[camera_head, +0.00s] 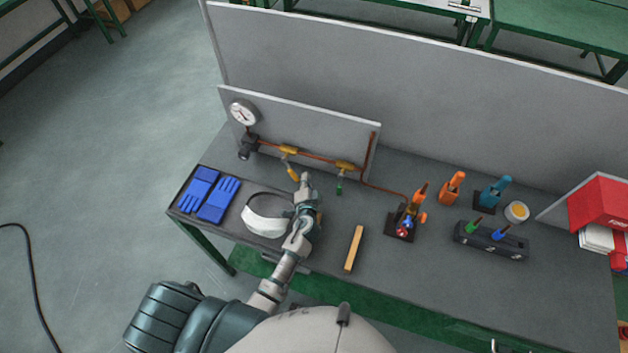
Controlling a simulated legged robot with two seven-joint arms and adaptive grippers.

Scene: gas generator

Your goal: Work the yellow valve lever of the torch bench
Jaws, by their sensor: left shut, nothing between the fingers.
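The torch bench has a grey top (330,285) with a small upright panel (310,120) at its back. A copper pipe (318,157) runs along the panel with two brass valves. The yellow valve lever (293,174) hangs from the left valve (288,150). A green lever (339,187) hangs from the right valve (346,166). My left gripper (306,178) is shut and empty, just right of the yellow lever's lower end. I cannot tell whether they touch. My right gripper is not in view.
Blue gloves (216,200) and a white visor (265,222) lie left of my arm. A wooden bar (354,248), a torch stand (405,222), orange and blue bottles (452,187) and a red box (598,203) are to the right. A pressure gauge (243,113) stands at the pipe's left end.

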